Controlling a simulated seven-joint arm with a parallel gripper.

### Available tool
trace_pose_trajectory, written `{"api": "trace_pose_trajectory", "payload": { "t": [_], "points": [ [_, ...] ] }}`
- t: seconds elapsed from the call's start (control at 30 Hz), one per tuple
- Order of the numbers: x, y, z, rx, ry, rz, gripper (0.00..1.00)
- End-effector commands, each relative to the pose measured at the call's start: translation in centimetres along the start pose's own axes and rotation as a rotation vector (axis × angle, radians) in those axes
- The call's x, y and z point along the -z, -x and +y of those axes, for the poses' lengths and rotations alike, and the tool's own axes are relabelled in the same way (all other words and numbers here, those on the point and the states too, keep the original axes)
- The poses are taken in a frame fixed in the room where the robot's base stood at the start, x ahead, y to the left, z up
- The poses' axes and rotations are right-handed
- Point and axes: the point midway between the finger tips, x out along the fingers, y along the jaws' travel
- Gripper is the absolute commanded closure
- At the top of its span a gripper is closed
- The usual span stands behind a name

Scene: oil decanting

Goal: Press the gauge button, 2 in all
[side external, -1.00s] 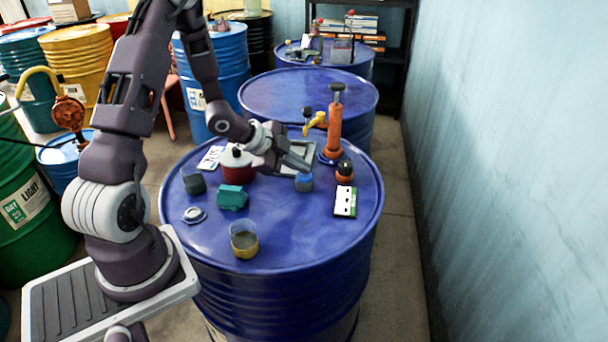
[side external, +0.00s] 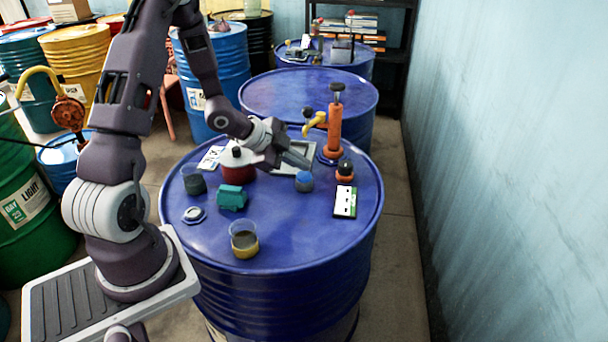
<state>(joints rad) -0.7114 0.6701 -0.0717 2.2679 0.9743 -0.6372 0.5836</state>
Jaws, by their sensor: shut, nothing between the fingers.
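Which piece is the gauge button is not labelled. A small grey base with a blue domed top (side external: 304,182) stands on the blue drum, just below and in front of my fingertips. An orange base with a black knob (side external: 345,171) stands to its right. My gripper (side external: 304,163) is shut and empty, tilted down to the right. Its tips are close to the blue dome and look slightly above or behind it; I cannot tell if they touch.
The blue drum top (side external: 290,235) also holds an orange hand pump (side external: 334,130) with a yellow spout, a white-green card (side external: 345,203), a teal block (side external: 232,197), a red pot (side external: 237,170), a cup with yellow base (side external: 244,240) and a grey tray (side external: 305,150). The drum's front right is clear.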

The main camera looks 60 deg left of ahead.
Motion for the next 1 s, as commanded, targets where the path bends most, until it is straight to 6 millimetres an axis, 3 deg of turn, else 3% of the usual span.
{"api": "trace_pose_trajectory", "payload": {
  "t": [0.37, 0.8, 1.0],
  "points": [
    [0.3, 0.4, -0.3, 0.0, -0.001, 0.001, 1.0],
    [2.5, 3.4, -2.5, 0.001, -0.001, 0.003, 1.0],
    [2.7, 3.7, -2.7, 0.0, 0.0, -0.001, 1.0]
  ]
}}
